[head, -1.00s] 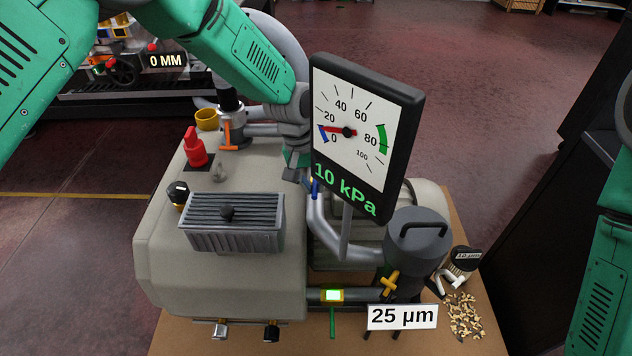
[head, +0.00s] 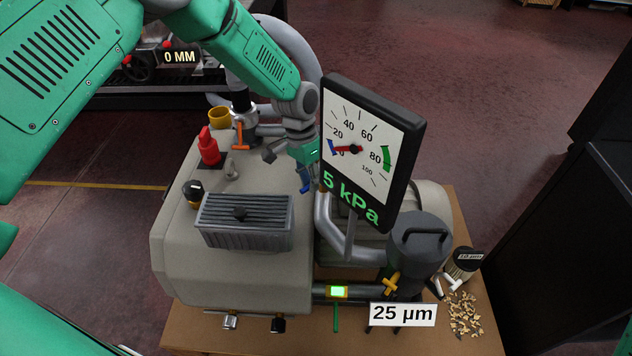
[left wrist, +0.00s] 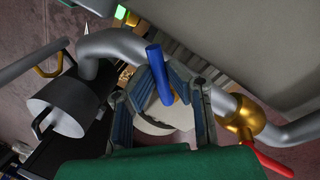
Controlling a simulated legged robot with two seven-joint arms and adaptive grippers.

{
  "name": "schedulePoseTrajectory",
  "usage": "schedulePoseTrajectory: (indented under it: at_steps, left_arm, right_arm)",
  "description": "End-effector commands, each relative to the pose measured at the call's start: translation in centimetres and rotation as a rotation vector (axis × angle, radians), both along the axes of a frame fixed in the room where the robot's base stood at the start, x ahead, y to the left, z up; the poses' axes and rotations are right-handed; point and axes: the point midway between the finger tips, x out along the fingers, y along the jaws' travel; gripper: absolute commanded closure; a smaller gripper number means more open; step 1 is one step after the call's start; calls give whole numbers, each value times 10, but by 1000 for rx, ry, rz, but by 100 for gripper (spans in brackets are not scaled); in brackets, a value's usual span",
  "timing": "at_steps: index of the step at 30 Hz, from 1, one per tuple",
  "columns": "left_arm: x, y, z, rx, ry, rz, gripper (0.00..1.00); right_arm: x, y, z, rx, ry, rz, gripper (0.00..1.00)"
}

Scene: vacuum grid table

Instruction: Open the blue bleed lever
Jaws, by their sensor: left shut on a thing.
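The blue bleed lever (left wrist: 156,65) stands out between the fingers of my left gripper (left wrist: 164,88) in the left wrist view. The fingers are shut on it. In the head view my left gripper (head: 304,178) reaches down to the pipe just left of the gauge, and the lever is mostly hidden by the fingers. The gauge (head: 370,150) reads 5 kPa, with its red needle in the blue zone. My right gripper is not in view.
The grey pump housing (head: 180,260) carries a ribbed box (head: 245,222), a red knob (head: 208,148) and an orange handle (head: 239,136). In the wrist view a red handle (left wrist: 265,162) is close by on the right.

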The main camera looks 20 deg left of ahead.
Motion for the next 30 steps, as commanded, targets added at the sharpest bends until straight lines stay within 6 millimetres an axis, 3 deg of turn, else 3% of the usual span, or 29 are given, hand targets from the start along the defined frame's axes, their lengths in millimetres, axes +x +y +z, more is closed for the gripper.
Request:
schedulePoseTrajectory:
  at_steps: [1, 15, 30]
  left_arm:
    - [10, 2, 6, -2, -21, -36, 100]
    - [18, 11, 6, -2, -21, -347, 100]
    - [20, 12, 6, -2, -21, -421, 100]
  right_arm:
    - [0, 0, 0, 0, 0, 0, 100]
    - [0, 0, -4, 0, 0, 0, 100]
    - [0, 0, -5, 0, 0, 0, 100]
